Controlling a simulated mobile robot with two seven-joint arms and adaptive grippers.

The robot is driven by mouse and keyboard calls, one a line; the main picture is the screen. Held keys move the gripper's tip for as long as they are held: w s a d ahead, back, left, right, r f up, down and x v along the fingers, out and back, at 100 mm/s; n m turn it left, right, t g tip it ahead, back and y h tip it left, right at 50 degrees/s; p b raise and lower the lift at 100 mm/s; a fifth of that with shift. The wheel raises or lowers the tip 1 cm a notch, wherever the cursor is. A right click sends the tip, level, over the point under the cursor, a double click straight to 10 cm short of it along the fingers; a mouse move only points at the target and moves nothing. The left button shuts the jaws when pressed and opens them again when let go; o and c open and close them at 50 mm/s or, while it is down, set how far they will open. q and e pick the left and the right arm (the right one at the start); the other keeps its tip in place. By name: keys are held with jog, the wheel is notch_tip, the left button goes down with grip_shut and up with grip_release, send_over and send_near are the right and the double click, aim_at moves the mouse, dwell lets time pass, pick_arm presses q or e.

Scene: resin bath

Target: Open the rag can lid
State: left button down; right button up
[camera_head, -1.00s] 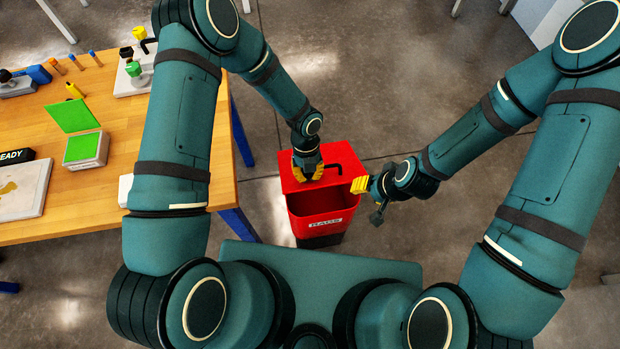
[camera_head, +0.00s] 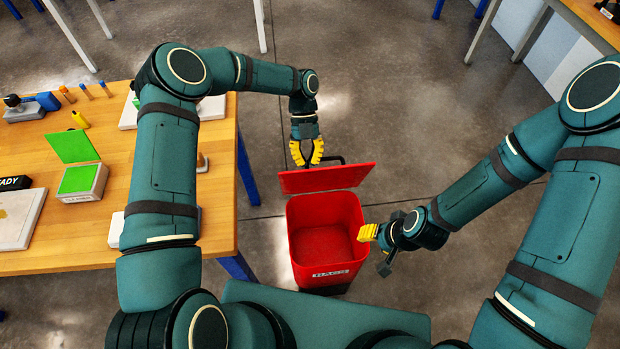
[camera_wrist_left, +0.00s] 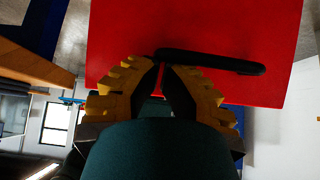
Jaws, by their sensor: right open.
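The red rag can (camera_head: 328,238) stands on the floor right of the table, its open mouth showing an empty-looking red inside. Its lid (camera_head: 325,178) stands raised at the back of the can; its face fills much of the left wrist view (camera_wrist_left: 120,30). The black lid handle (camera_head: 333,160) is on the lid's far side. My left gripper (camera_head: 307,163) is behind the lid, its fingertips close together at the handle's end; a firm hold is not clear. My right gripper (camera_head: 364,232) is open and empty, beside the can's right side.
The wooden table (camera_head: 150,235) on the left holds a green-lidded box (camera_head: 82,182), a yellow item (camera_head: 79,118), several small pegs and a white board (camera_head: 18,218). A blue table leg (camera_head: 246,170) stands near the can. The floor behind the can is clear.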

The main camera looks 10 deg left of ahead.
aim_at(326, 176)
pick_arm(q)
jog(key=shift+w+a+b, duration=0.2)
jog(key=shift+w+b, duration=0.05)
jog(key=shift+w, duration=0.35)
jog(key=shift+w+a+b, duration=0.15)
jog(key=shift+w+b, duration=0.1)
jog(key=shift+w, duration=0.3)
jog(key=v, duration=1.2)
